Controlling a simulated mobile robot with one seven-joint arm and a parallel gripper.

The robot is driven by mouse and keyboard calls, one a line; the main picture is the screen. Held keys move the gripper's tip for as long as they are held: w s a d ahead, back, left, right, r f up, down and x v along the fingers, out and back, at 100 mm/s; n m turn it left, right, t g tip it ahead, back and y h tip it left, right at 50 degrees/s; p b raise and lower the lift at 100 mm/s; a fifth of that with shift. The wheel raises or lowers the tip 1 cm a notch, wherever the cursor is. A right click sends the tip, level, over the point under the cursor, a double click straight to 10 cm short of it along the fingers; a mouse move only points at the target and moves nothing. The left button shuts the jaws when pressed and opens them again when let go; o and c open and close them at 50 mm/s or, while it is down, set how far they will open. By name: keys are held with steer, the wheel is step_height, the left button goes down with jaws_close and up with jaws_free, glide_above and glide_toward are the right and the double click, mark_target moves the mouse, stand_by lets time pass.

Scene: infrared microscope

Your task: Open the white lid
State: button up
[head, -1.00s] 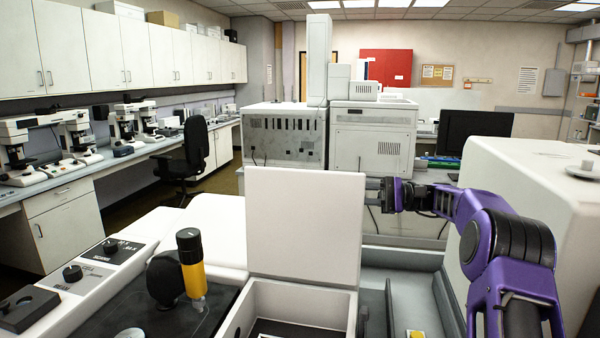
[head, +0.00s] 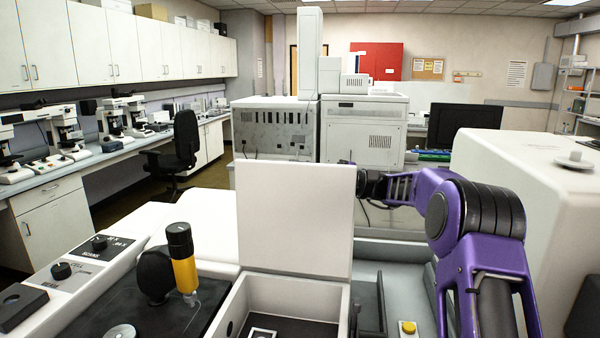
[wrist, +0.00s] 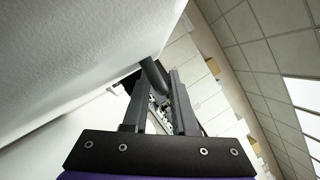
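The white lid (head: 295,220) stands upright, raised at the back of the white open-topped box (head: 297,293) in the head view. The box's inside shows, with a dark floor. My gripper (head: 358,172) is at the lid's upper right edge, partly hidden behind it. In the wrist view my gripper's two dark fingers (wrist: 160,100) are apart, with a visible gap between them. A large pale surface (wrist: 70,55), seemingly the lid, fills the left of that view, close beside the fingers. I cannot tell whether they touch it.
A black and yellow upright part (head: 182,262) stands on the dark panel left of the box. A large white housing (head: 530,180) stands to the right of my arm. A yellow button (head: 408,327) is at the front right. Grey instruments (head: 365,130) stand behind.

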steer(key=shift+a, duration=0.1)
jaws_close()
stand_by(1.4)
